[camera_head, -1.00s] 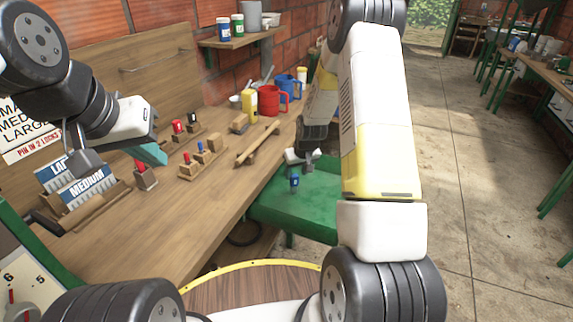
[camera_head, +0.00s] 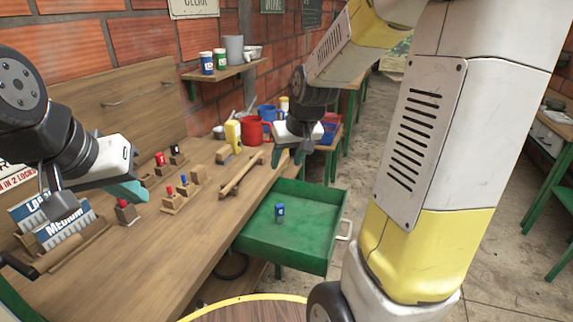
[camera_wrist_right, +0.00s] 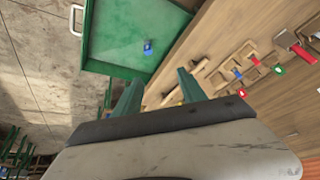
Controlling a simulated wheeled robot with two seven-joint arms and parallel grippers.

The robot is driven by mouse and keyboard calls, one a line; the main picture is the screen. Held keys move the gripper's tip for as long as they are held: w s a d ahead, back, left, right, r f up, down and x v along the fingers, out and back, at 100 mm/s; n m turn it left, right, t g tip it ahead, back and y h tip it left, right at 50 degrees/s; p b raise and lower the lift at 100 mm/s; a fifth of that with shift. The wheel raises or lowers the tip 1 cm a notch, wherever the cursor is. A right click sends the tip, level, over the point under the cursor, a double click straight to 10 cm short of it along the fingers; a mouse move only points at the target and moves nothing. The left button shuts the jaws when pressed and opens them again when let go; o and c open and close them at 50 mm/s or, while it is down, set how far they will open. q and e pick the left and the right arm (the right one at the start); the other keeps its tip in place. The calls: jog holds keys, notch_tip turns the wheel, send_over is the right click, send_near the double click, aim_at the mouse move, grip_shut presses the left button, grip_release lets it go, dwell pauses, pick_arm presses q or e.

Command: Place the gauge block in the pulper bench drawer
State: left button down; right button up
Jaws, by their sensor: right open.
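The green drawer (camera_head: 300,241) is pulled out from the bench. A small blue block (camera_head: 280,212), which I take to be the gauge block, stands inside it, near the middle. In the right wrist view the blue block (camera_wrist_right: 148,47) also lies within the green drawer (camera_wrist_right: 108,62), apart from my fingers. My right gripper (camera_head: 290,158) is open and empty over the bench side, beyond the drawer; both its green fingers show spread in the right wrist view (camera_wrist_right: 157,88). My left gripper (camera_head: 125,190) hangs over the left of the bench; its finger gap is hidden.
Wooden holders with red and blue knobbed pieces (camera_head: 181,192) stand on the bench (camera_head: 190,235). A wooden bar (camera_head: 241,176), a yellow bottle (camera_head: 233,135) and a red mug (camera_head: 252,131) stand behind. Label cards (camera_head: 62,228) are at left. The drawer handle (camera_head: 344,230) faces the open floor.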

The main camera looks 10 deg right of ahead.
jog(key=s+a+r, duration=0.1)
jog(key=s+r, duration=0.3)
jog(key=s, duration=0.5)
jog(key=s+a+r+t, duration=0.1)
jog(key=s+r, duration=0.3)
jog(key=s, duration=0.6)
jog(key=shift+s+a+r+m+y, duration=0.15)
jog(key=shift+r+m+y, duration=0.15)
jog(key=shift+m+y, duration=0.1)
